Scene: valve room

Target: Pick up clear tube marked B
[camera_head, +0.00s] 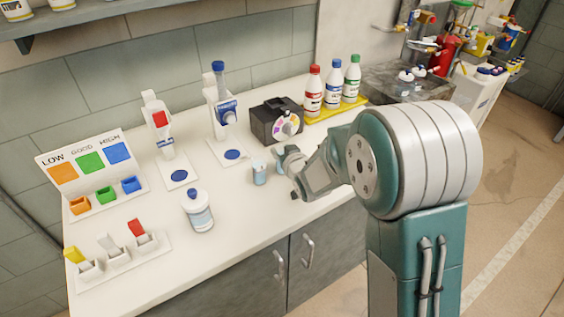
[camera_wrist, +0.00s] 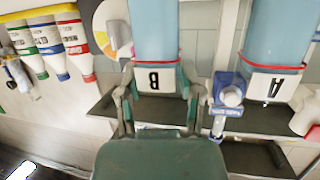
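The tube marked B (camera_wrist: 153,40) is light blue with a red band and a white B label, upside down in the wrist view. My gripper (camera_wrist: 158,75) has its two fingers spread, one on each side of this tube; I cannot tell whether they touch it. In the head view my gripper (camera_head: 287,172) is low over the white counter, and it mostly hides tube B. A similar tube marked A (camera_wrist: 275,40) stands to the right in the wrist view. A small clear tube (camera_head: 260,173), apparently A, stands left of my gripper in the head view.
A dark box with a coloured dial (camera_head: 277,122) stands behind my gripper. Red, blue and green-capped bottles (camera_head: 333,92) stand on a yellow tray to the right. A blue-capped jar (camera_head: 198,212), two dispenser stands and a colour chart (camera_head: 88,158) are to the left.

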